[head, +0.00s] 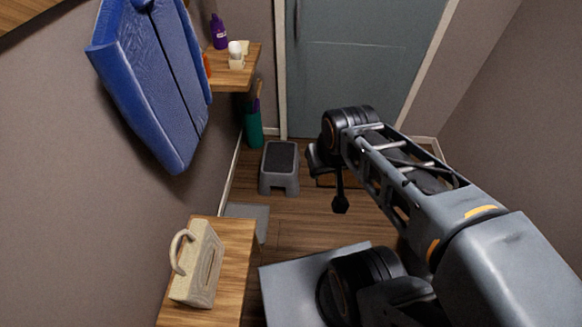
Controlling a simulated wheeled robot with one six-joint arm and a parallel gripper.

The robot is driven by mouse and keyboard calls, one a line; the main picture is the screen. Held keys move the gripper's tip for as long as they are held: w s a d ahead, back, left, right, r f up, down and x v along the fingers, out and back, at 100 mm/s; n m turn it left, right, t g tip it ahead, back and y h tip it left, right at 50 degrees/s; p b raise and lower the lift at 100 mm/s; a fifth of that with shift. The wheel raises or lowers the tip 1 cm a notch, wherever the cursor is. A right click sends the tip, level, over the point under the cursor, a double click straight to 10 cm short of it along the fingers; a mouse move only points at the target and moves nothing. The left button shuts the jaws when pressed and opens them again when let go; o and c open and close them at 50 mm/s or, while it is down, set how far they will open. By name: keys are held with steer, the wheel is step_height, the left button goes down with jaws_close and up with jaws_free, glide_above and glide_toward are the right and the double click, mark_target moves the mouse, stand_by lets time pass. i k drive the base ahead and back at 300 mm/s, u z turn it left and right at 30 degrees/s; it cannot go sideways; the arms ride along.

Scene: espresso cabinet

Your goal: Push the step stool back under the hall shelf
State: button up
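The step stool (279,168) is grey with a dark top. It stands upright on the wooden floor, in front of the blue-grey door and out from the left wall. A wooden wall shelf (228,80) holding small items is up on the left wall, behind and left of the stool. A second wooden surface (233,250) is nearer, along the same wall; I cannot tell which is the hall shelf. My gripper (340,203) seems to be the dark end hanging from my arm, right of the stool and apart from it in the picture. Its fingers are too small to read.
A teal holder (254,128) stands in the corner by the door. A grey flat piece (249,212) lies by the left wall. A beige handled bag (198,265) is on the near surface. A blue padded panel (150,75) hangs on the wall. Bare floor (290,218) lies before the stool.

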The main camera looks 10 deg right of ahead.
mark_target(279, 165)
steer(key=z, duration=0.55)
steer(key=i, duration=1.7)
steer(key=u, duration=0.55)
